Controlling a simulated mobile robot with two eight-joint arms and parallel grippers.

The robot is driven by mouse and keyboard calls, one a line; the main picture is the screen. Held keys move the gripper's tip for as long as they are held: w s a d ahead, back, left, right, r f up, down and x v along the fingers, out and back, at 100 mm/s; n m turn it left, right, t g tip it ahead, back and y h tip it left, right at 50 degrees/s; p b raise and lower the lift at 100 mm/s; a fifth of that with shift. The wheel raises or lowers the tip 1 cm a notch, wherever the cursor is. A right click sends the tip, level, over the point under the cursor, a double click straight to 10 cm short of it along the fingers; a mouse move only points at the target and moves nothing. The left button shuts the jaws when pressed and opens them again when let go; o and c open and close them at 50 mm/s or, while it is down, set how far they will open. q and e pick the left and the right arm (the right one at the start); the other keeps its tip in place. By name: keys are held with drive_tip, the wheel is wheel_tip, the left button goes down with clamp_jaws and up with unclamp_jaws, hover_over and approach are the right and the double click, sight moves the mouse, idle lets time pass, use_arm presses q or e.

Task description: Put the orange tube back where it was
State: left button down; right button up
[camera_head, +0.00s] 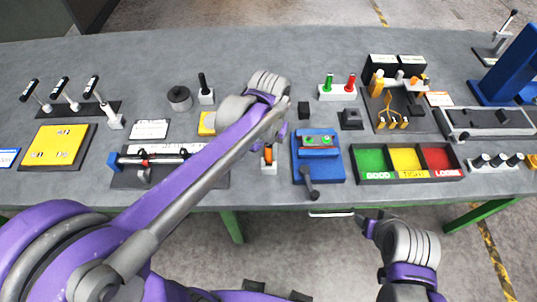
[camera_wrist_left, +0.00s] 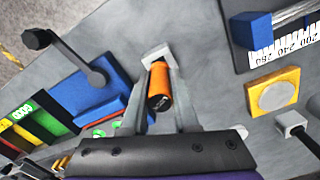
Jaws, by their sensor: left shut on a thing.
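The orange tube (camera_wrist_left: 159,85) has a dark end and sits between the two fingers of my left gripper (camera_wrist_left: 160,100) in the left wrist view. The gripper is shut on it. A white block-like holder (camera_wrist_left: 156,53) is right at the tube's far end; I cannot tell whether the tube is seated in it. In the head view the orange tube (camera_head: 269,154) shows below my left arm, near the table's front edge, left of the blue fixture. My right gripper (camera_head: 366,226) is low at the front right, off the table edge; its fingers are unclear.
A blue fixture with a dark lever (camera_head: 319,170) stands close to the right of the tube. Beyond it is a tray with green, yellow and red bins (camera_head: 408,181). A slide scale (camera_head: 135,178) and a yellow block (camera_head: 207,124) are to the left. Grey table shows between.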

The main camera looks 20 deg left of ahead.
use_arm(q)
wheel_tip(320, 180, down, 2)
drive_tip(key=shift+f, duration=0.25)
drive_tip(key=c, duration=0.7)
unclamp_jaws()
drive_tip(key=shift+r, duration=0.1)
